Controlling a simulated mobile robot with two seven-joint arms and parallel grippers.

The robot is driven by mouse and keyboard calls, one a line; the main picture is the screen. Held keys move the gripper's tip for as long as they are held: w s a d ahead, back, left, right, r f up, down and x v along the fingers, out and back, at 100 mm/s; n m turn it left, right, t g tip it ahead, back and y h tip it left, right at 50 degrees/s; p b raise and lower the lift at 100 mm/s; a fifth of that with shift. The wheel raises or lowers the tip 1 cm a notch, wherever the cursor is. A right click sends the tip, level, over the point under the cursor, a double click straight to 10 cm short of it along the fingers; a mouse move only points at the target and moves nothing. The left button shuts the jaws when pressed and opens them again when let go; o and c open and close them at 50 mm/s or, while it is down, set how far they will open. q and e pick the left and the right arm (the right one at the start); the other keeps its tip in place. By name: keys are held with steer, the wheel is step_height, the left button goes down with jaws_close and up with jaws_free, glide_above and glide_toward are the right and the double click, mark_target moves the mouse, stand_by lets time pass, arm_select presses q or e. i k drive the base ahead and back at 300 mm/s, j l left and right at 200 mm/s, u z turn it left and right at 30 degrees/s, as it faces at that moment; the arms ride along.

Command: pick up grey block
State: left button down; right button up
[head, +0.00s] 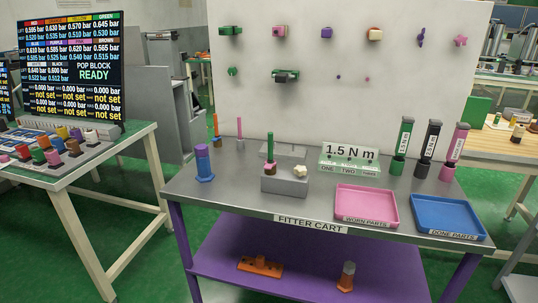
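A grey block (286,186) sits on the top of the fitter cart (240,198), left of the middle. A green rod with a brown and pink base (270,155) stands at its left end, and a cream knobbly piece (300,171) is at its right end. A second, flatter grey piece (290,151) lies behind it, partly hidden by the green rod. I cannot tell which of the two the task names. Neither of my grippers is in view.
A pink tray (367,221) and a blue tray (447,234) lie on the cart's right. A blue-purple post (203,163) stands at left. A sign (350,160) and several tools, including a black one (428,151), stand behind. A white board (330,110) rises at the back.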

mark_target(273, 180)
steer(key=i+j+z, duration=0.5)
steer(key=i+j, duration=0.35)
